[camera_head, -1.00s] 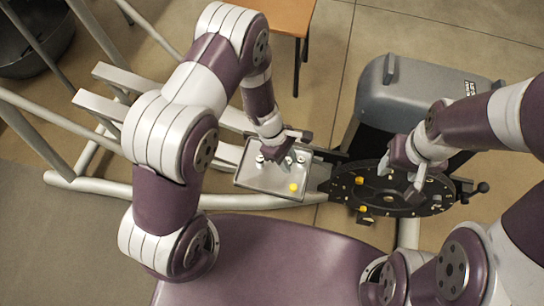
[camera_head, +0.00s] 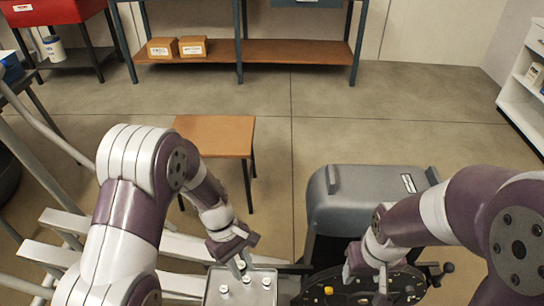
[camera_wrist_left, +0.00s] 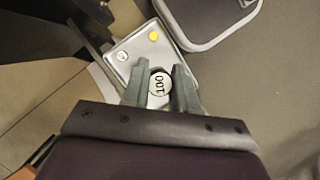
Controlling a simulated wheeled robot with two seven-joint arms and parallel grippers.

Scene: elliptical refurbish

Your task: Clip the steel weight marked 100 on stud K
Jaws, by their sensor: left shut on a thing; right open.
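My left gripper (camera_head: 240,264) is over the back edge of the metal tray (camera_head: 213,296). In the left wrist view its two fingers are closed on a round steel weight (camera_wrist_left: 159,83) with 100 on its face. The tray (camera_wrist_left: 120,72) lies behind that weight; I cannot tell the gap between them. My right gripper (camera_head: 377,277) is open at the dark round plate (camera_head: 320,284), with nothing seen in it. The plate carries small studs and a yellow piece (camera_head: 328,290). I cannot read stud letters, so stud K is not identifiable.
Other small pale weights (camera_head: 223,289) stand on the tray, and a yellow one (camera_wrist_left: 154,36) shows in the wrist view. A grey housing (camera_head: 365,200) stands behind the plate. A wooden stool (camera_head: 215,135) and pale frame bars (camera_head: 70,222) are at the left.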

